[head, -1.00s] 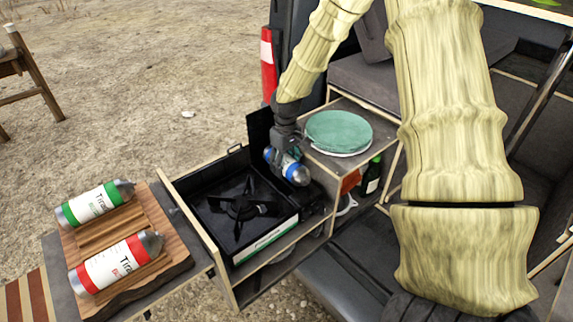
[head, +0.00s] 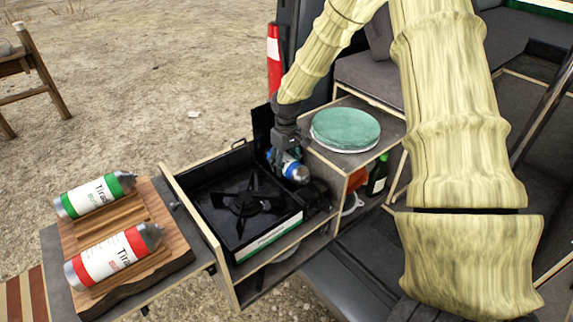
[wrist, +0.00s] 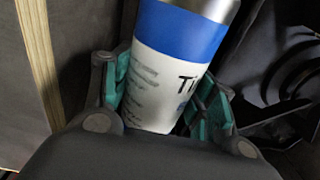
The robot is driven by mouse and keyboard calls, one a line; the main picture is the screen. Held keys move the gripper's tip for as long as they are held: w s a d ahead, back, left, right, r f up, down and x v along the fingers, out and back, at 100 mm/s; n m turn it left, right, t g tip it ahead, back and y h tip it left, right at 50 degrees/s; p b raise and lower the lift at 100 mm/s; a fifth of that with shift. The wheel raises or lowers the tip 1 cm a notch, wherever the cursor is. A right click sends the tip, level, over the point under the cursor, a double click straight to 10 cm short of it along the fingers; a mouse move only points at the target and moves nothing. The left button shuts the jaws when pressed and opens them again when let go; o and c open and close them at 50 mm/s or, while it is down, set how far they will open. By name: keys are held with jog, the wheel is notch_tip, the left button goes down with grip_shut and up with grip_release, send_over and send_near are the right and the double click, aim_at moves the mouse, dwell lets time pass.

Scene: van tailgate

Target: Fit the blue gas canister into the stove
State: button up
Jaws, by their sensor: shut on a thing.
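The blue gas canister (head: 294,172) has a blue band, a white label and a silver end. My gripper (head: 279,157) is shut on it at the right side of the stove. In the wrist view the canister (wrist: 178,65) lies between the two green-padded fingers (wrist: 160,100), its silver end pointing away. The black stove (head: 243,200) has a burner with pan supports in its middle and a raised lid behind. The canister is at or just above the stove's right-hand compartment; its lower side is hidden, so I cannot tell whether it touches.
Green-banded (head: 95,194) and red-banded (head: 113,255) canisters lie on a wooden board (head: 160,192) at left. A green-topped round stack (head: 345,130) stands on the shelf right of the stove. A dark bottle (head: 377,175) stands below it. A wooden panel (head: 205,235) edges the stove's left.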

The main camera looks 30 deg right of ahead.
jog(key=shift+w+f+b, duration=0.1)
jog(key=shift+f+b, duration=0.2)
jog(key=shift+f, duration=0.3)
grip_shut()
jog(key=shift+w+f+b, duration=0.2)
jog(key=shift+f+b, duration=0.4)
jog(key=shift+f, duration=0.05)
jog(key=shift+w+f+b, duration=0.15)
jog(key=shift+f+b, duration=0.4)
jog(key=shift+f, duration=0.1)
jog(key=shift+a+f, duration=0.1)
jog(key=shift+f, duration=0.4)
jog(key=shift+s+f, duration=0.1)
jog(key=shift+f, duration=0.15)
jog(key=o, duration=1.2)
grip_release()
jog(key=o, duration=0.3)
jog(key=shift+f, duration=0.1)
jog(key=shift+o, duration=0.2)
jog(key=shift+r, duration=0.2)
jog(key=r, duration=1.1)
jog(key=shift+d+r, duration=0.2)
jog(key=shift+r, duration=0.15)
